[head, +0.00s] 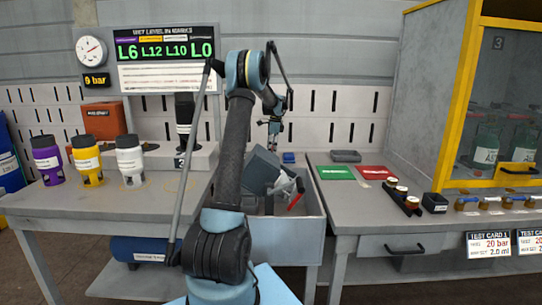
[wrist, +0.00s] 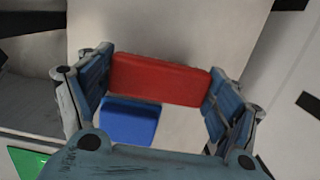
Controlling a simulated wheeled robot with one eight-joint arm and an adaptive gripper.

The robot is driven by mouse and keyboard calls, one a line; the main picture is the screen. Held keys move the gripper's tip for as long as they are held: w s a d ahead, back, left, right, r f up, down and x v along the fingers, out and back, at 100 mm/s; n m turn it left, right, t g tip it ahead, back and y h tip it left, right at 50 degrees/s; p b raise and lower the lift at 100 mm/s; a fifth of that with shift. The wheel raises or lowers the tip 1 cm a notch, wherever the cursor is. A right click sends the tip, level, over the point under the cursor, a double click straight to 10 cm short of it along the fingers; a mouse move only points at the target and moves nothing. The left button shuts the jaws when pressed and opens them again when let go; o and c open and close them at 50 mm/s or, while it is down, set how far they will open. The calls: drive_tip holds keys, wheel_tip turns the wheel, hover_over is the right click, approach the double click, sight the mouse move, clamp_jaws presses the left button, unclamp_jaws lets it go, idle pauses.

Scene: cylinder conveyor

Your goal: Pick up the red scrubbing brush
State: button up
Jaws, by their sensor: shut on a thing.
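The red scrubbing brush (wrist: 160,79) shows in the wrist view as a plain red block spanning the space between my gripper's fingers. Its underside is not seen. My gripper (wrist: 160,92) is shut on it, with a finger against each end. In the head view my gripper (head: 273,140) points down above the back of the sink, near the wall. The brush cannot be made out there. A blue block (wrist: 130,120) lies beyond the fingers in the wrist view; it also shows on the ledge behind the sink in the head view (head: 289,157).
The sink (head: 285,235) holds a grey bin-like thing (head: 260,172) and a thin red piece (head: 295,201). Green (head: 336,173) and red (head: 373,172) cards lie on the right bench. Purple, yellow and white jars (head: 130,160) stand left. A yellow-framed cabinet (head: 460,95) stands right.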

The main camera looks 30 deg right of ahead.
wheel_tip(320, 180, up, 16)
idle(0.3)
drive_tip(key=shift+f, duration=0.15)
drive_tip(key=shift+o, duration=0.6)
drive_tip(key=shift+s, duration=0.1)
